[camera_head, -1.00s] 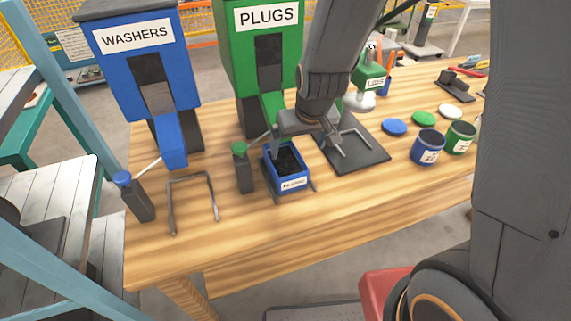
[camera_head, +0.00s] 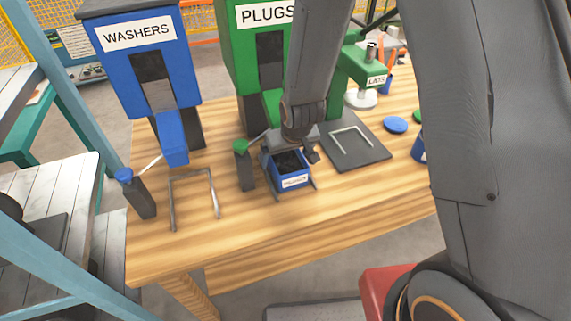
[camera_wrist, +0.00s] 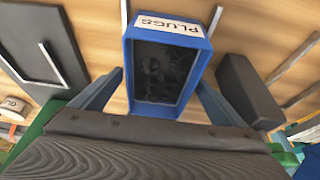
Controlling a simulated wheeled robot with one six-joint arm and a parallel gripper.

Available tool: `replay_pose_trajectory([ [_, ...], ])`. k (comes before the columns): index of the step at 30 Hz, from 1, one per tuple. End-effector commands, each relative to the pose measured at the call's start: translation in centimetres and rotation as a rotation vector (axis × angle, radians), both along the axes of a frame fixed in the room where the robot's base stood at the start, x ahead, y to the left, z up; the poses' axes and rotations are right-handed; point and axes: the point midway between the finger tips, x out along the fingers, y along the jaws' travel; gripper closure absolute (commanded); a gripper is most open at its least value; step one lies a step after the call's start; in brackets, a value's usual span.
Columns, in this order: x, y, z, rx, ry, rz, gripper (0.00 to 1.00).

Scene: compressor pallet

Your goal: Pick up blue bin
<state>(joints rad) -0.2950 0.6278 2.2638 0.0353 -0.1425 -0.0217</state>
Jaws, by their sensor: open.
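The blue bin (camera_head: 291,183) stands on the wooden table in front of the green PLUGS dispenser, between the rails of a metal bracket. It has a white label on its front and dark contents. In the wrist view the blue bin (camera_wrist: 167,62) shows from above, with its label reading PLUGS. My gripper (camera_head: 290,153) is over the back part of the bin. In the wrist view my gripper (camera_wrist: 158,98) is open, with one finger on each side of the bin. I cannot tell whether the fingers touch its walls.
The green PLUGS dispenser (camera_head: 268,60) stands right behind the bin. A lever post with a green knob (camera_head: 241,165) is close on the left. A dark plate with a bracket (camera_head: 355,147) lies to the right. The blue WASHERS dispenser (camera_head: 140,60) is farther left. The table front (camera_head: 255,235) is clear.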

Motion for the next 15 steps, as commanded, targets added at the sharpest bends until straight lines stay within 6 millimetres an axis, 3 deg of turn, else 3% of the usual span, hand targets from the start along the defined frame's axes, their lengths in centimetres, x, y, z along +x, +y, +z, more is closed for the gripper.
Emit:
replay_pose_trajectory([
  [8,0.05,0.00,-0.15,0.000,0.000,0.000,0.06],
  [15,0.05,0.00,-0.14,0.000,0.000,0.000,0.47],
])
